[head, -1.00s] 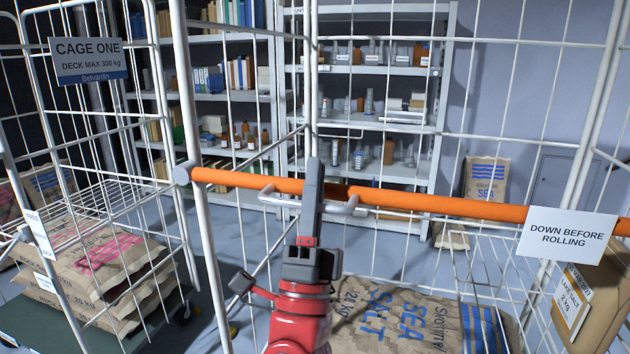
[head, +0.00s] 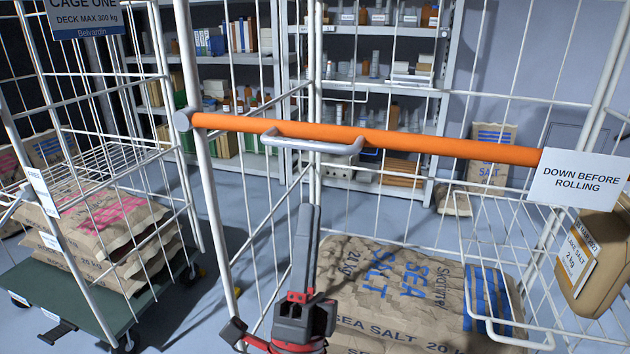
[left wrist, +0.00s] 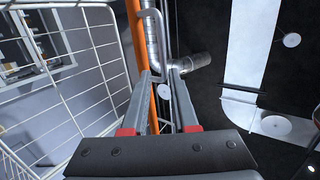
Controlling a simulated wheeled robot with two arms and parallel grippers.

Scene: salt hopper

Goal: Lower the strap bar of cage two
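The orange strap bar (head: 430,143) spans the front of the nearer cage, almost level, from a grey end cap at left to a sign reading DOWN BEFORE ROLLING (head: 579,181) at right. A grey loop handle (head: 315,146) sticks out from the bar. My left gripper (head: 308,208) points upward below the handle, apart from it. In the left wrist view my left gripper (left wrist: 160,74) has its fingers spread with nothing held. The bar (left wrist: 137,42) and handle (left wrist: 152,14) show beyond the fingertips. My right gripper is not in view.
Salt sacks (head: 400,285) lie in the nearer cage behind the bar. Cage one, with its sign (head: 84,18) and stacked sacks (head: 105,225), stands at left. A small brown salt package (head: 600,255) is at the right edge. Shelving (head: 385,85) stands behind.

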